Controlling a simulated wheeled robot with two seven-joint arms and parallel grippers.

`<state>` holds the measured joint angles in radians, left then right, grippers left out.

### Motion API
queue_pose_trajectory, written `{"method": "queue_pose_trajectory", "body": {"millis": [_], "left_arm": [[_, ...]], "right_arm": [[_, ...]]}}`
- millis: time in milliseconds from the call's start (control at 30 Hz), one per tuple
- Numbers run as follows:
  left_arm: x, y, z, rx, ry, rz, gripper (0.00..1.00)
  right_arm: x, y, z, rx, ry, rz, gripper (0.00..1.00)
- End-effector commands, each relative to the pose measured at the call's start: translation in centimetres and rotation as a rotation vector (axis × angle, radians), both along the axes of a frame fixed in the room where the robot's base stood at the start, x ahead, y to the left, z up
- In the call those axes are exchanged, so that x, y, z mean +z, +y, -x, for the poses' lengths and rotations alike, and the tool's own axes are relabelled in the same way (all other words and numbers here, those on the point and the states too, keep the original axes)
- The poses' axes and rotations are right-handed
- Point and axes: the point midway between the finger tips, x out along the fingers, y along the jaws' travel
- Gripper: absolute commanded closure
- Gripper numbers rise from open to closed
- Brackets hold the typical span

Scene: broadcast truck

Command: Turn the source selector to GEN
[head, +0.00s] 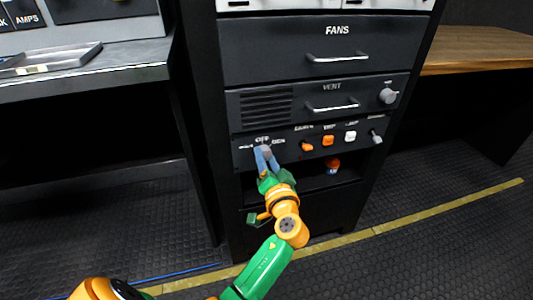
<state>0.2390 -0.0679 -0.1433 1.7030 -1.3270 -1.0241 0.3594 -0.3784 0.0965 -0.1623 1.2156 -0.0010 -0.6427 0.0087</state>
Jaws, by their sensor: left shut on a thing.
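The source selector (267,150) is a small knob at the left of the lowest control panel (296,150) in the black rack. The label above it reads OFF, and the label to its right looks like GEN; the one to its left is too small to read. My left gripper (265,155) is shut on the selector, reaching up from below, and its blue fingers hide most of it. I cannot tell which way the selector points. My right gripper is not in view.
Orange switches (328,141), a white switch (350,136) and a grey knob (376,137) sit to the right on the same panel. Above are the VENT panel with its handle (332,106) and the FANS drawer (320,48). A grey desk (120,62) stands left; a wooden table (475,50) stands right.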

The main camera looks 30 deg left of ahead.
Motion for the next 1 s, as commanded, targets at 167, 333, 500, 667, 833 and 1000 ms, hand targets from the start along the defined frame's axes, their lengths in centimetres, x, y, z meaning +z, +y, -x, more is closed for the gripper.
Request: {"method": "queue_pose_trajectory", "body": {"millis": [167, 333, 500, 667, 833, 1000], "left_arm": [[0.3, 0.0, 0.0, 0.002, 0.12, -0.099, 1.0], [0.2, 0.0, 0.0, 0.002, 0.221, -0.184, 1.0], [0.2, 0.0, 0.0, 0.002, 0.297, -0.252, 1.0], [0.1, 0.0, 0.0, 0.003, 0.348, -0.295, 1.0], [0.1, 0.1, 0.0, 0.003, 0.378, -0.321, 1.0], [0.1, 0.1, 0.0, 0.004, 0.39, -0.333, 1.0]], "right_arm": [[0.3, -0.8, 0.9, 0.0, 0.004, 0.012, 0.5], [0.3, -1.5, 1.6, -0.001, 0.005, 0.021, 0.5], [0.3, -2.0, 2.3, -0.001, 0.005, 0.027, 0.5], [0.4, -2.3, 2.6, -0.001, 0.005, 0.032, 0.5], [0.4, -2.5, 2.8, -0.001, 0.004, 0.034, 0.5], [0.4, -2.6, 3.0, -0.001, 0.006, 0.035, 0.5]]}}
